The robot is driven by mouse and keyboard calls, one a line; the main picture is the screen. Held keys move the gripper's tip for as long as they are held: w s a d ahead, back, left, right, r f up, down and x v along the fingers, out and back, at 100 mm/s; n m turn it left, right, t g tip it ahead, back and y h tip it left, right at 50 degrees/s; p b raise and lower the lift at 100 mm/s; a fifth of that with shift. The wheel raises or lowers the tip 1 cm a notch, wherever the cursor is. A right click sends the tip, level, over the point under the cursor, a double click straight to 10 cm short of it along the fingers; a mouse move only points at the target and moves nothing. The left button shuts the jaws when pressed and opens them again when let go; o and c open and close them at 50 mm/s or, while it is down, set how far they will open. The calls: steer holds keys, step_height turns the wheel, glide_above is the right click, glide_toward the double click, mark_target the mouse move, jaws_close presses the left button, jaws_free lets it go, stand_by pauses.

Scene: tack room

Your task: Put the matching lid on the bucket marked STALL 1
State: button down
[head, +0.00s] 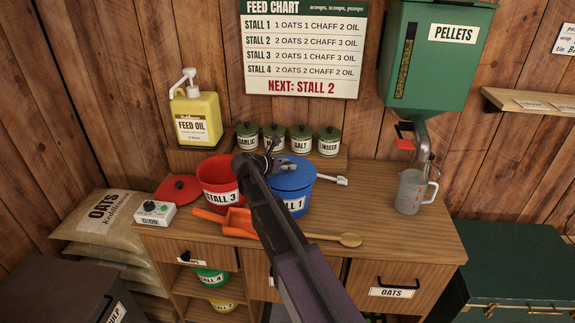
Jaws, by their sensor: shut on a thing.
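The blue bucket (297,202) stands on the counter, its label partly hidden by my arm, with "L 1" showing. A blue lid (297,178) lies over its mouth and looks about level; I cannot tell whether it is fully seated. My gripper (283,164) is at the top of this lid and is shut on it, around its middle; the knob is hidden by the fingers. The red bucket (211,178) marked STALL 3 stands open just left of it, partly behind my arm. A red lid (179,188) lies on the counter further left.
A clear jug (410,192) stands right, below the pellet dispenser (436,60). Several jars stand behind, and an oil bottle (195,117) at back left.

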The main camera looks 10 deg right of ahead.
steer(key=shift+f+b, duration=0.55)
steer(key=shift+f, duration=0.1)
steer(key=c, duration=0.6)
jaws_free()
steer(key=shift+o, duration=0.2)
steer(key=shift+r, duration=0.1)
steer(key=p+v, duration=0.4)
steer(key=v, duration=0.7)
stand_by(0.5)
steer(key=shift+s, duration=0.1)
stand_by(0.5)
